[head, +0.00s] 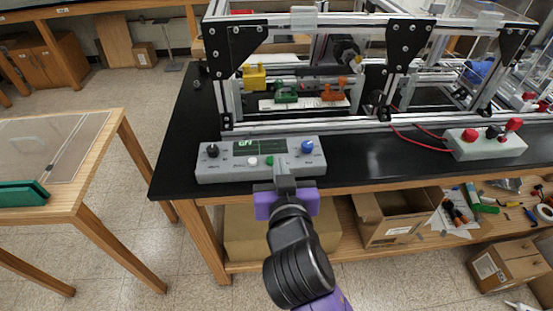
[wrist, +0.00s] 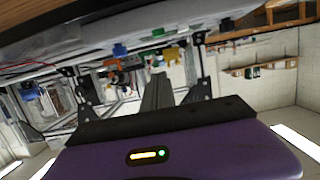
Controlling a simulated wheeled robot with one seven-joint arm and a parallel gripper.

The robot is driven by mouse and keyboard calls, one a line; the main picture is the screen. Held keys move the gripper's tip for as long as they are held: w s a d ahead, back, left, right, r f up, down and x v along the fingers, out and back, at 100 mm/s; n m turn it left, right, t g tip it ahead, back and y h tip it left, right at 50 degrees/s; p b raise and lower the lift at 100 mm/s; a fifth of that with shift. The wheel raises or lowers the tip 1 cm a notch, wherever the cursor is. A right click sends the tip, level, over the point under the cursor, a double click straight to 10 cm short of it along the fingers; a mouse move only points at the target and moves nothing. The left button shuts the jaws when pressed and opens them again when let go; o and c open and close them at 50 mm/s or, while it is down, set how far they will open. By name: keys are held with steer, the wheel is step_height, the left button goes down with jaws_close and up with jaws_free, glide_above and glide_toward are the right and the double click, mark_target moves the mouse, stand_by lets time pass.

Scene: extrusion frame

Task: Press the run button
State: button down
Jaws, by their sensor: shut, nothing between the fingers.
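A grey control box (head: 222,173) sits at the front edge of the black bench top. Its dark display (head: 262,147) shows "OFF" in green. A black knob (head: 212,150) is on its left and a blue knob (head: 307,146) on its right. A white button (head: 253,161) and a green button (head: 269,160) lie between them; their labels are too small to read. My gripper (head: 281,163) is shut and empty, its fingertips just right of the green button. Contact cannot be told. The wrist view shows the green button (wrist: 158,32) upside down.
An aluminium extrusion frame (head: 225,100) stands behind the box. A second box with red knobs (head: 490,150) and red cables is to the right. An open cardboard box (head: 385,235) is on the lower shelf. A wooden table (head: 105,140) stands at left, with clear floor between.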

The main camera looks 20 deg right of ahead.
steer(key=p, duration=0.1)
glide_above(271, 161)
steer(key=s, duration=0.3)
steer(key=f, duration=0.4)
steer(key=shift+w+d+f, duration=0.3)
steer(key=shift+w+f, duration=0.05)
steer(key=shift+f, duration=0.55)
